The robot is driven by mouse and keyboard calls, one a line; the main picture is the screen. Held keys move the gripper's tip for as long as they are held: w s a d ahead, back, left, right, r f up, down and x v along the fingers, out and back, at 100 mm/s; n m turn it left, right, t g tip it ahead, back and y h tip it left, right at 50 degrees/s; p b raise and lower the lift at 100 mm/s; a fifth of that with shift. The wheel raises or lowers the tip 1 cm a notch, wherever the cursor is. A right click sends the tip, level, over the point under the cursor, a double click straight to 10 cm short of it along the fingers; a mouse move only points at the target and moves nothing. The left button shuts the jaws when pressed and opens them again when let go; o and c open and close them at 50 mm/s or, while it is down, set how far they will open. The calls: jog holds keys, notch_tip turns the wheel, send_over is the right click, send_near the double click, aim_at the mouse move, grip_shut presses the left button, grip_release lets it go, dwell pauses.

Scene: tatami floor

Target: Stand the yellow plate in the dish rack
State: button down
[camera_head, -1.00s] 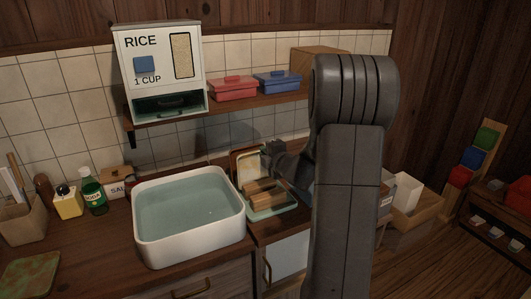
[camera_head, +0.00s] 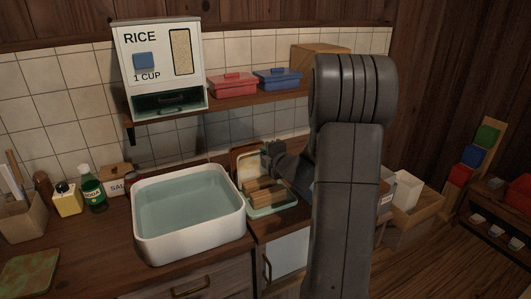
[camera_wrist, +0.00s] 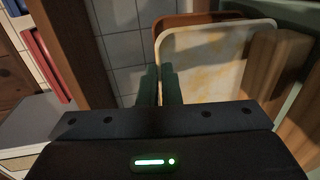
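A pale, yellow-stained, rounded-square plate (camera_head: 247,168) leans upright behind the wooden slats of the dish rack (camera_head: 263,190). In the wrist view the plate (camera_wrist: 215,62) fills the upper right and the rack's slats (camera_wrist: 272,70) stand at the right. My gripper (camera_head: 271,150) is small and dark in the head view, beside the plate's upper part. In the wrist view my gripper's fingers (camera_wrist: 160,85) are close together with a narrow gap, at the plate's left edge. The plate's lower part is hidden by slats.
A brown-rimmed board (camera_wrist: 190,20) stands behind the plate, near the tiled wall. A water-filled white basin (camera_head: 190,212) is left of the rack. A shelf above bears a rice dispenser (camera_head: 160,50), a red box (camera_head: 233,87) and a blue box (camera_head: 278,80).

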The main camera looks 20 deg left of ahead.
jog(key=shift+f, duration=0.4)
dwell(0.5)
jog(key=c, duration=1.6)
grip_release()
jog(key=shift+o, duration=0.2)
jog(key=shift+s+d, duration=0.1)
jog(key=v, duration=1.3)
jog(key=shift+s+d, duration=0.15)
jog(key=shift+d, duration=0.05)
jog(key=shift+r, duration=0.1)
jog(key=x, duration=1.3)
jog(key=shift+w+a, duration=0.2)
jog(key=shift+a, duration=0.05)
jog(key=shift+r, duration=0.1)
